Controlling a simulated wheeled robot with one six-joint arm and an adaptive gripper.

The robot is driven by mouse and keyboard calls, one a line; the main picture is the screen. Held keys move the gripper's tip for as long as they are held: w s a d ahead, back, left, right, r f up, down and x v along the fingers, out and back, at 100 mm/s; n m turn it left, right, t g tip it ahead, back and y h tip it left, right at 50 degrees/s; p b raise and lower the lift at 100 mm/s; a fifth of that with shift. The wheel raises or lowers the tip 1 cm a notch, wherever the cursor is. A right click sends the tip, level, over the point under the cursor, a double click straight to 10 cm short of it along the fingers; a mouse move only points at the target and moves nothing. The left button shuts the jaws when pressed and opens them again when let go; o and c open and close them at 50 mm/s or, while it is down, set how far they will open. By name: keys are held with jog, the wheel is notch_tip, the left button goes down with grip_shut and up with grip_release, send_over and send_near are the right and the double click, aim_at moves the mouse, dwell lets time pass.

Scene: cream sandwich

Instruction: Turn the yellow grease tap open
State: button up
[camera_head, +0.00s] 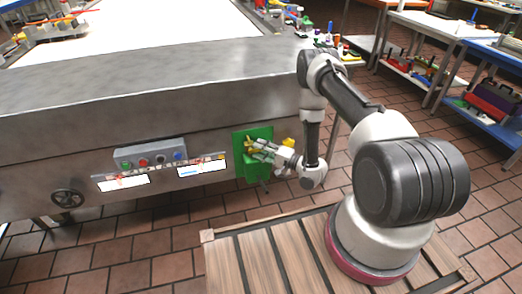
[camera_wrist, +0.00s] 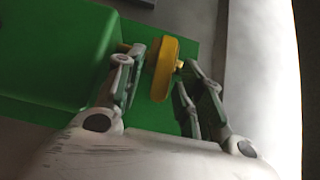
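The yellow grease tap (camera_wrist: 164,70) is a thick yellow disc-shaped handle on a green housing in the wrist view. My gripper (camera_wrist: 163,62) has one finger on each side of it. The left finger is very close to the handle; I cannot tell if it touches. A gap shows between the handle and the right finger, so the gripper looks open around it. In the head view my gripper (camera_head: 258,148) is in front of the green panel (camera_head: 252,133) and hides part of it. Small yellow parts show there, partly covered.
The green panel is on the side of a large steel machine (camera_head: 150,90). Left of it are a button box (camera_head: 150,152), labels and a black handwheel (camera_head: 67,198). A wooden pallet (camera_head: 240,262) lies on the tiled floor. Shelved tables stand at the right.

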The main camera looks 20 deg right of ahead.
aim_at(249, 144)
grip_shut()
jog(key=shift+r, duration=0.1)
jog(key=shift+a+r+n+g+h, duration=0.15)
jog(key=shift+r+n+g+h, duration=0.45)
jog(key=shift+n+g+h, duration=0.35)
jog(key=n+h, duration=0.1)
jog(key=a+r+n+g+h, duration=0.1)
jog(key=h, duration=0.1)
jog(key=shift+r+n, duration=0.25)
jog(key=shift+n, duration=0.1)
jog(key=h, duration=0.1)
jog(key=a+n+h, duration=0.1)
jog(key=r+n+h, duration=0.1)
jog(key=h, duration=0.1)
jog(key=shift+a+g, duration=0.25)
jog(key=shift+g, duration=0.1)
jog(key=shift+a+r+n+h, duration=0.1)
jog(key=shift+a+n+h, duration=0.25)
jog(key=shift+n+h, duration=0.45)
jog(key=shift+a+r+n+h, duration=0.1)
jog(key=shift+a+n+h, duration=0.3)
jog(key=shift+h, duration=0.65)
